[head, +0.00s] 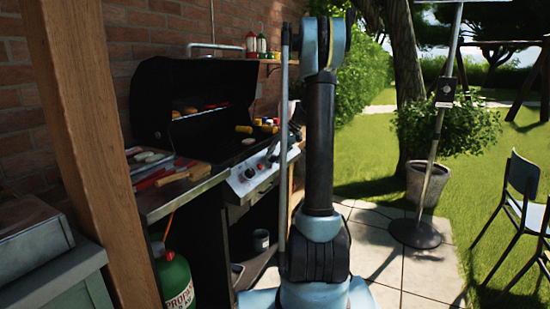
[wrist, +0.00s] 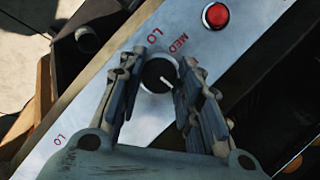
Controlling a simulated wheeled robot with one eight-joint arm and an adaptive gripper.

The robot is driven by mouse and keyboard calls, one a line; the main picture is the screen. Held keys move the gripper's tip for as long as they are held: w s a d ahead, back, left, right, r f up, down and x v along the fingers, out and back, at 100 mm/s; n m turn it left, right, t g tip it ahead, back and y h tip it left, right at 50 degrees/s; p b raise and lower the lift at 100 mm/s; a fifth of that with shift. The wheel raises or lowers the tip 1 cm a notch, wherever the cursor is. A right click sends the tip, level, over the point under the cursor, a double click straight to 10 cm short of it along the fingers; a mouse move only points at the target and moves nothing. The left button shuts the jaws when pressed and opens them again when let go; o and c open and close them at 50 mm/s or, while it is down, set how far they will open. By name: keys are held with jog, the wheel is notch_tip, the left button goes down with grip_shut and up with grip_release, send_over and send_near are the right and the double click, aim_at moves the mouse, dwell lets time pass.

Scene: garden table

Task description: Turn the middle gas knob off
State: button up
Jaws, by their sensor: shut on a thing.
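In the wrist view a dark round knob (wrist: 158,74) sits on the pale control panel (wrist: 115,50). Its white pointer mark aims to the lower right. Red LO and MED labels stand above it. My gripper (wrist: 160,78) has one finger on each side of this knob and is shut on it. The fingers hide part of the panel around it. In the head view the grill's front panel (head: 240,182) shows small dark knobs, too small to read their setting. My arm hides part of the panel's right end there, and my gripper cannot be made out.
A red button (wrist: 215,15) lies above right of the knob. The open grill lid (head: 165,85) stands behind food on the grate. A side shelf holds a tray (head: 160,165). A green propane bottle (head: 173,280) stands below. A wooden post (head: 85,120) rises at the left.

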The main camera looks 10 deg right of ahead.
jog(key=shift+d, duration=0.15)
jog(key=o, duration=1)
jog(key=shift+o, duration=0.2)
jog(key=v, duration=1.1)
jog(key=shift+d+r, duration=0.25)
jog(key=shift+r, duration=0.05)
